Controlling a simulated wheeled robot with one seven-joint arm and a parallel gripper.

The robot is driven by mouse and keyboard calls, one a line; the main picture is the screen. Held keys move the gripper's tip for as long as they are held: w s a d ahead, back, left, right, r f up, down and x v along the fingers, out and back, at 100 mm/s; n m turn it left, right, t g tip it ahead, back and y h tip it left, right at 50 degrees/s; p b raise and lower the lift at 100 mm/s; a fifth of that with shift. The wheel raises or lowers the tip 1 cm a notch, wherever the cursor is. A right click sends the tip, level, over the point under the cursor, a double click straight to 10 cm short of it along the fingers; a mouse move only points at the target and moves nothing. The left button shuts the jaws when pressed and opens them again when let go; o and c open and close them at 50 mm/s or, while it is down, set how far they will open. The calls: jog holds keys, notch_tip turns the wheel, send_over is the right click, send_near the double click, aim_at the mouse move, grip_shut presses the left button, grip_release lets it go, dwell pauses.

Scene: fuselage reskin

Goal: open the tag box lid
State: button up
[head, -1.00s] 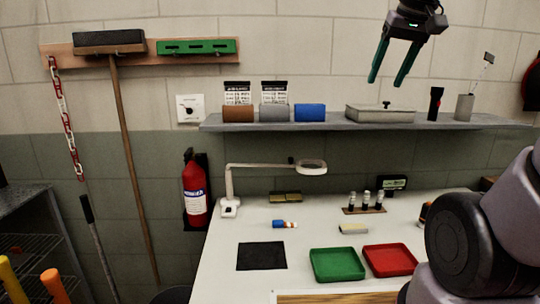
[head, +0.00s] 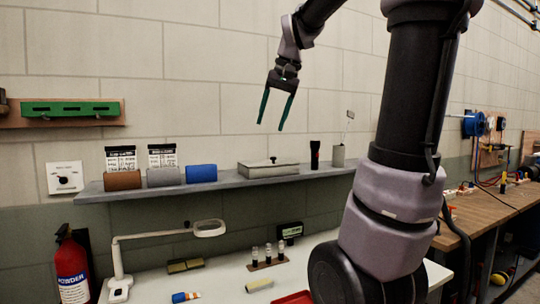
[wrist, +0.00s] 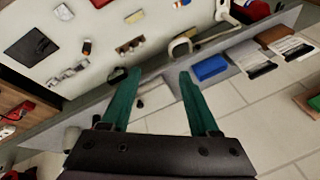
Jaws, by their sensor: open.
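The tag box appears to be the flat grey box (head: 268,171) with a small dark knob (head: 273,159) on its lid, standing on the wall shelf. Its lid looks closed. My gripper (head: 270,126) hangs above the box in the head view, fingers pointing down, green fingers spread and empty. A clear gap shows between the fingertips and the knob. In the wrist view my gripper (wrist: 159,74) is open, and part of a pale box (wrist: 152,97) shows between the fingers, partly hidden by them.
A black flashlight (head: 315,155) and a grey cup (head: 338,156) stand to the right of the box. A lamp (head: 209,228) stands below.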

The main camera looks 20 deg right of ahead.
jog(key=w+d+f+m+g+h, duration=0.15)
jog(key=w+d, duration=0.45)
jog(key=w, duration=0.6)
jog(key=w+d+f+m+g, duration=0.1)
jog(key=w+d+m+g, duration=0.3)
jog(key=w, duration=0.8)
jog(key=f, duration=0.3)
jog(key=f+n+t, duration=0.1)
jog(key=f, duration=0.3)
jog(key=d+f+n, duration=0.1)
jog(key=f, duration=0.2)
jog(key=shift+s+f+n, duration=0.1)
jog(key=shift+f+n, duration=0.1)
jog(key=shift+n, duration=0.05)
jog(key=shift+c, duration=0.3)
grip_shut()
